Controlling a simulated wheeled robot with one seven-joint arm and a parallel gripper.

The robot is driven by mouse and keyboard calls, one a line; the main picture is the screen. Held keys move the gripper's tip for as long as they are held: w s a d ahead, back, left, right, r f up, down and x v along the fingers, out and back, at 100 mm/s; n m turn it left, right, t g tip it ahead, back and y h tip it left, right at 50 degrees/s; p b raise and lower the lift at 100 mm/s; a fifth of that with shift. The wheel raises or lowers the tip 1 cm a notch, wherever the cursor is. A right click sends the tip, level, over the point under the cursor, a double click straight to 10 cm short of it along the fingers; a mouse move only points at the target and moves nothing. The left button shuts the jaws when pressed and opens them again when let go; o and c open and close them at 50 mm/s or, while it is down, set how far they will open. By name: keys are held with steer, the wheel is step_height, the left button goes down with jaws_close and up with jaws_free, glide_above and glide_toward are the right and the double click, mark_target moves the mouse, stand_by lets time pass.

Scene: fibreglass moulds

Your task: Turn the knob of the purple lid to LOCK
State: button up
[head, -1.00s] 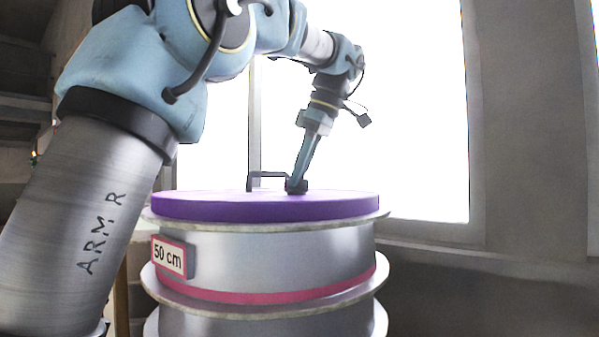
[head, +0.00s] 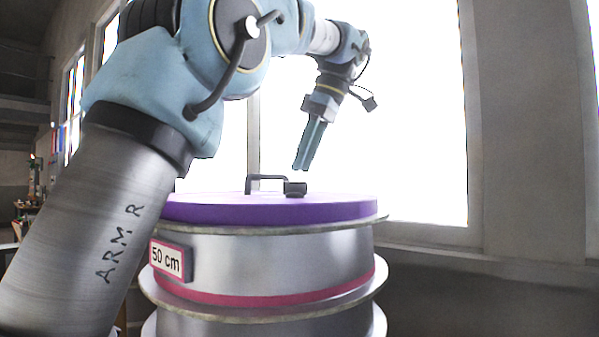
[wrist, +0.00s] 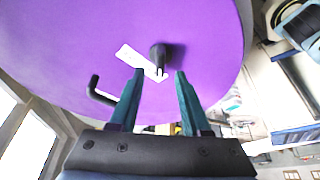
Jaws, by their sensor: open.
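The purple lid (head: 230,209) lies flat on top of a silver drum. Its dark knob (head: 296,189) stands up from the lid, and it also shows in the wrist view (wrist: 157,53). A white label strip (wrist: 130,56) lies beside the knob, too small to read and partly hidden by a finger. A dark bent handle (head: 265,178) stands left of the knob. My gripper (head: 301,169) is above the knob and clear of it, tilted. In the wrist view its two fingers (wrist: 160,72) are apart with nothing held, the knob showing just beyond their tips.
The silver drum (head: 258,262) has a pink band and a "50 cm" tag (head: 166,260). A bright window (head: 415,110) is behind it, with a sill at right. The space above the lid is free apart from the handle and knob.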

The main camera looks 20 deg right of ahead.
steer(key=shift+p+v, duration=0.55)
steer(key=shift+v, duration=1.35)
